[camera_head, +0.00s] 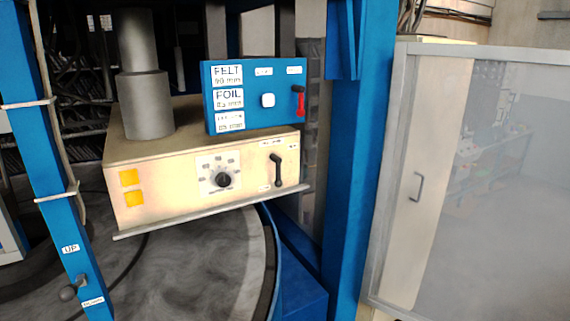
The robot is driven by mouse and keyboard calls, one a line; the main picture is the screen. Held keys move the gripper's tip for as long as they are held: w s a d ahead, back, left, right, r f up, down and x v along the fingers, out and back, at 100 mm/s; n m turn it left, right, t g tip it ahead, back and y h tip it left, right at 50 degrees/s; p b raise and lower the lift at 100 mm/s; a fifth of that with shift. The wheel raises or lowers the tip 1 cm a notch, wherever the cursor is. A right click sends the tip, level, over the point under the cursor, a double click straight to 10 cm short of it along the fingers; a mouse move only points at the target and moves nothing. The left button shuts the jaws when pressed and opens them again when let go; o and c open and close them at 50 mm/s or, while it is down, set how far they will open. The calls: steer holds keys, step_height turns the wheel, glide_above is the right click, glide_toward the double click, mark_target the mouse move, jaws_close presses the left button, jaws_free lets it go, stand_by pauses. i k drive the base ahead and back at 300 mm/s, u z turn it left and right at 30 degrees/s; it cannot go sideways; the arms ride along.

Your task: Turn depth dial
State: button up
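A black round dial (223,180) sits on a white marked plate on the front of a cream box. Markings surround the dial, too small to read, so I cannot tell its setting or whether it is the depth dial. A blue panel (248,122) above it carries labels reading FELT and FOIL, a third label I cannot read clearly, a white button (267,100) and a red lever (300,103). My gripper is not in view.
A black lever (277,170) is right of the dial. A metal lip (210,212) runs under the cream box (150,200). Blue posts (350,150) stand either side. A round grey table lies below. A translucent door with a handle (416,187) is at right.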

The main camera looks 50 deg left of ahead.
mark_target(223, 180)
steer(key=i, duration=1.4)
steer(key=u, duration=4.2)
steer(key=i, duration=1)
